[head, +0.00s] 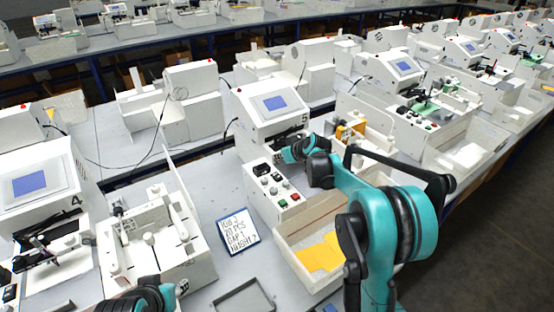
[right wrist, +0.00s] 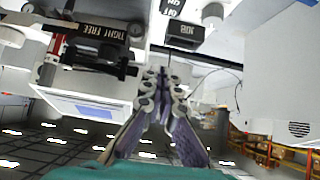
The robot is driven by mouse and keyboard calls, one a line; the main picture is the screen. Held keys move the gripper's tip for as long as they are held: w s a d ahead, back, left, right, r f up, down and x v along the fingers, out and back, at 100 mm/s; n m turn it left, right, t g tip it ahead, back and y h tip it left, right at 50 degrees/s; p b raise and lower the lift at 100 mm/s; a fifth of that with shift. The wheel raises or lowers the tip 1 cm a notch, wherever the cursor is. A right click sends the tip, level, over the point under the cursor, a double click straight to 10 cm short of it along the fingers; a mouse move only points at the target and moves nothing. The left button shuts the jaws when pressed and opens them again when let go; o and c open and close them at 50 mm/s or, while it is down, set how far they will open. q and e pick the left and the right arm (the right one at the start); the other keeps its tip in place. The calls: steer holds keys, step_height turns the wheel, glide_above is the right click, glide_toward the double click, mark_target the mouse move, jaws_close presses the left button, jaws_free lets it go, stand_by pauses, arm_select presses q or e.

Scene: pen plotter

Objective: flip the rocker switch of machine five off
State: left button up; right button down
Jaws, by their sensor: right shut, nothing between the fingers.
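Machine five (head: 267,112) is a white box with a blue screen and a "5" on its front, at the middle of the head view. Its white control panel (head: 262,196) carries several knobs and red and green buttons. My right gripper (head: 283,152) is over the back of this panel; its fingertips are hard to make out there. In the right wrist view, the right gripper (right wrist: 164,74) is shut and empty, its tips just below a black block (right wrist: 185,31) with small lettering. Part of my left arm's end shows at the bottom edge, fingers unclear.
A card with handwriting (head: 238,231) lies left of the panel. An open bin with yellow sheets (head: 284,246) stands to its right. Machine four (head: 38,185) is at the left. A grey frame (head: 243,299) lies at the front.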

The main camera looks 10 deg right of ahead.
steer(key=s+r, duration=0.1)
steer(key=r, duration=0.1)
steer(key=s+r, duration=0.1)
steer(key=r, duration=0.1)
steer(key=shift+s+d+p, duration=0.3)
steer(key=shift+s+d, duration=0.05)
steer(key=shift+d, duration=0.05)
steer(key=shift+f, duration=0.1)
